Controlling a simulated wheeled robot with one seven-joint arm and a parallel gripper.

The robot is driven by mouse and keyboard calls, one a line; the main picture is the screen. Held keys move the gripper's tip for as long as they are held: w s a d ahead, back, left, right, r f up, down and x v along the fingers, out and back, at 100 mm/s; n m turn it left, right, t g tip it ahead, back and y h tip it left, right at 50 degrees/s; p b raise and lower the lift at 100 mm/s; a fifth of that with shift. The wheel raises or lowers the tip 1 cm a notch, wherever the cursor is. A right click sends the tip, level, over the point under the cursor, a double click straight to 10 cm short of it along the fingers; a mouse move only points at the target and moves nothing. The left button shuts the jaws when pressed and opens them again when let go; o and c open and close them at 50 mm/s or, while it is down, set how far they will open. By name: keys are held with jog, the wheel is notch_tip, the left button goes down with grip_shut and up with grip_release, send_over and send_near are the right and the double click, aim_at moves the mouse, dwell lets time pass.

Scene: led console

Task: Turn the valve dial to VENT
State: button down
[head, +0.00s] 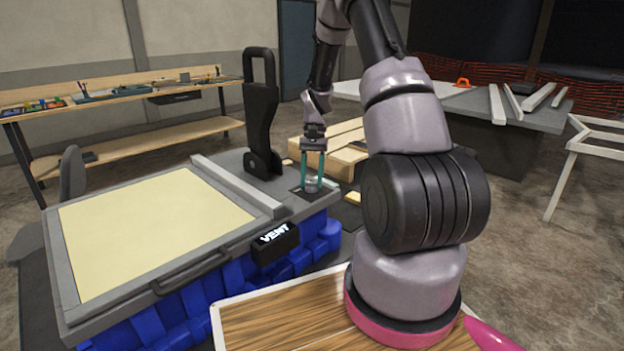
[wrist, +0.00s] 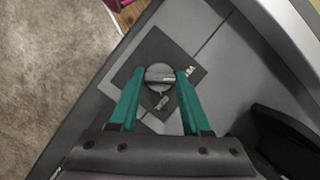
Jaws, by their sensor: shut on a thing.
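The valve dial (head: 311,188) is a small round grey knob on a dark square plate at the right end of the console top (head: 225,177). In the wrist view the dial (wrist: 159,74) sits between the green fingertips, with a pale mark on its face. Small white labels lie beside it on the plate, too small to read. My gripper (head: 312,182) points down from above and is shut on the dial; it also shows in the wrist view (wrist: 160,80). A black block (head: 275,242) on the console's front edge reads VENT in white.
A tall black lever handle (head: 262,115) stands on the console just left of my gripper. A pale yellow panel (head: 150,230) with a raised grey rail fills the console's left part. A wooden pallet (head: 335,150) lies behind, and a workbench (head: 120,100) stands at the far left.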

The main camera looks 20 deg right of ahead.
jog(key=shift+n+h, duration=0.4)
jog(key=shift+n, duration=0.6)
jog(key=shift+c, duration=1.8)
grip_release()
jog(key=v, duration=1)
jog(key=shift+w+r, duration=0.35)
